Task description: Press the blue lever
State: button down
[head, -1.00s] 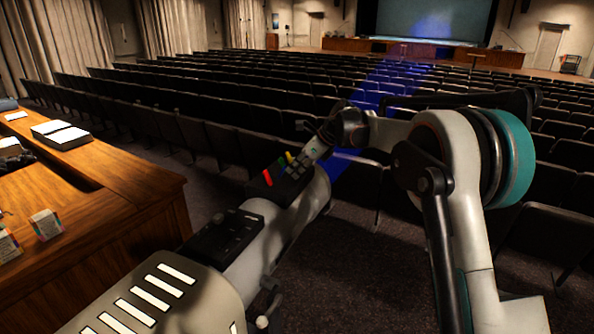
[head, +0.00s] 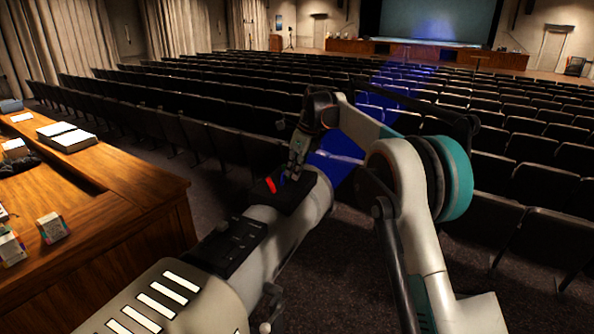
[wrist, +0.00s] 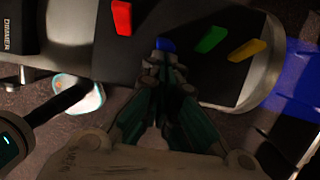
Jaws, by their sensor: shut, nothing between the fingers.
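The blue lever (wrist: 164,44) is on a black panel on top of a pale cylindrical device, between the red and green levers. Only a small blue part shows past my fingertips in the wrist view; a sliver also shows in the head view (head: 283,178). My gripper (wrist: 163,62) is shut and empty, with its fingertips right at the blue lever. I cannot tell whether they touch it. In the head view my gripper (head: 291,174) points down over the panel.
The red lever (wrist: 121,17) is left of the blue one; the green lever (wrist: 212,39) and yellow lever (wrist: 247,50) are to its right. A wooden desk (head: 130,185) stands at the left. Rows of dark seats (head: 220,95) fill the hall beyond. A blue beam crosses them.

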jog(key=shift+w+a+r+g+h+p, duration=0.3)
jog(key=shift+a+r+h+p, duration=0.1)
jog(key=shift+a+h+p, duration=0.25)
jog(key=shift+w, duration=0.15)
jog(key=shift+a+f, duration=0.1)
jog(key=shift+f, duration=0.05)
jog(key=shift+d, duration=0.2)
jog(key=shift+a+r, duration=0.15)
jog(key=shift+r, duration=0.35)
jog(key=shift+r+p, duration=0.45)
jog(key=shift+p, duration=0.05)
jog(key=shift+f, duration=0.1)
